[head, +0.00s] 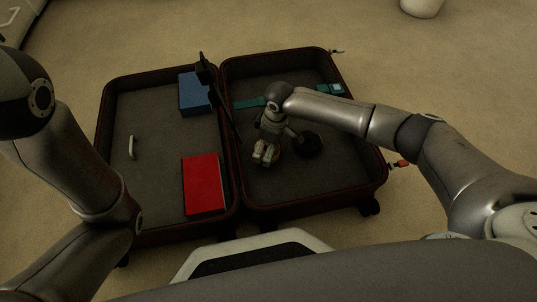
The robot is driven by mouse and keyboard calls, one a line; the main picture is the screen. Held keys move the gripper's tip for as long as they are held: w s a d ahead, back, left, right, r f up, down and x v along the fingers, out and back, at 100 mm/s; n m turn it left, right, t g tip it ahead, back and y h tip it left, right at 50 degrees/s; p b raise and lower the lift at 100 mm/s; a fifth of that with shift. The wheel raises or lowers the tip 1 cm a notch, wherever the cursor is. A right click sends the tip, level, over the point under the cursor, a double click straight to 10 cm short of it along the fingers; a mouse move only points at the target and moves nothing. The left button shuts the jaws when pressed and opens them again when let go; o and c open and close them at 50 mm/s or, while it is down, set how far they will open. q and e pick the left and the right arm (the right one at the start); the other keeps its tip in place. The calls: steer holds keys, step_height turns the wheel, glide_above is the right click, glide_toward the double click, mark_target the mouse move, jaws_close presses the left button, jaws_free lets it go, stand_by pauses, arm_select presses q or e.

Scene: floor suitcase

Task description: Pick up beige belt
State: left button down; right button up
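A small, pale, curved piece (132,147) lies in the left half of the open suitcase (119,103). It may be the beige belt, but it is too small to be sure. My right gripper (266,155) points down into the right half of the suitcase, well to the right of the pale piece.
A red book-like box (204,184) and a blue box (194,93) lie in the left half. A long black item (205,72) leans near the hinge. A dark round item (308,144) and teal strap pieces (330,89) are in the right half. Carpet surrounds the suitcase.

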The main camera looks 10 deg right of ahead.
step_height(320, 180, down, 2)
steer(key=shift+w+a+f+b, duration=0.1)
steer(key=shift+b, duration=0.45)
steer(key=c, duration=1.2)
